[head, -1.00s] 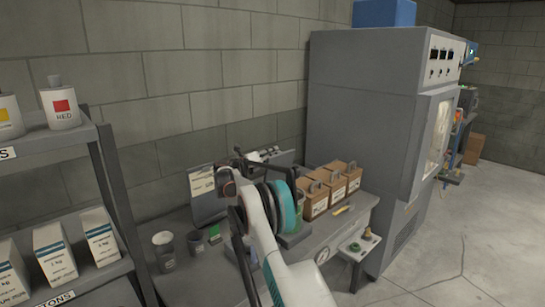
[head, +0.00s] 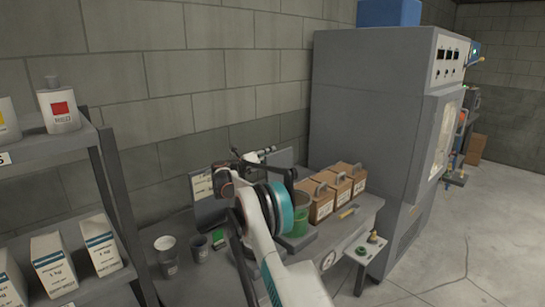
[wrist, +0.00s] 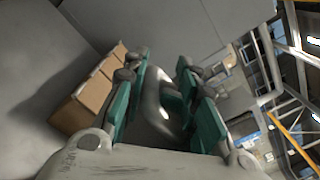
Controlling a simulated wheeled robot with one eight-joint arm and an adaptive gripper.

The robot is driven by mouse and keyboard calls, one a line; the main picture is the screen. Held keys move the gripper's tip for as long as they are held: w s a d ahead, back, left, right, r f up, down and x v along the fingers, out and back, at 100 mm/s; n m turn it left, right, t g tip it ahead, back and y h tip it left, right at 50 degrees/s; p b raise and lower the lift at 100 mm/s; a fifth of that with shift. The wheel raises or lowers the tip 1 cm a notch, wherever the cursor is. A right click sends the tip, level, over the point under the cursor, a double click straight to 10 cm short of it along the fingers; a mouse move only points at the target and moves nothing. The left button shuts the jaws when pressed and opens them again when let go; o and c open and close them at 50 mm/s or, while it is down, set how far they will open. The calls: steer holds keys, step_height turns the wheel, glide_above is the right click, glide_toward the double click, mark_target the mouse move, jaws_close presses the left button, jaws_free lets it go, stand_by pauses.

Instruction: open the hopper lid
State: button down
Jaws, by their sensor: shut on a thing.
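My gripper (wrist: 162,62), with green-padded fingers, is closed around a grey, shiny, curved piece (wrist: 166,100) in the wrist view. The piece may be the hopper lid's handle; its full shape is hidden between the fingers. In the head view my arm reaches over the bench, and its links hide the fingertips and most of what they hold. A clear container with green contents (head: 301,218) stands just right of the arm, partly hidden.
Brown boxes with grey handles (head: 338,190) stand on the bench to the right, beside a tall grey machine (head: 365,120). Cups (head: 168,255) stand left of the arm. A shelf (head: 50,149) with bottles and cartons is at the left. Open floor (head: 480,235) lies right.

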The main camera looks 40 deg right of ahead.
steer(key=shift+a+f, duration=0.2)
steer(key=shift+f, duration=0.7)
steer(key=c, duration=1.7)
jaws_free()
steer(key=shift+o, duration=0.7)
steer(key=shift+w+f, duration=0.15)
steer(key=shift+a, duration=0.1)
steer(key=s+a+r, duration=0.1)
steer(key=a, duration=1)
steer(key=shift+a, duration=0.35)
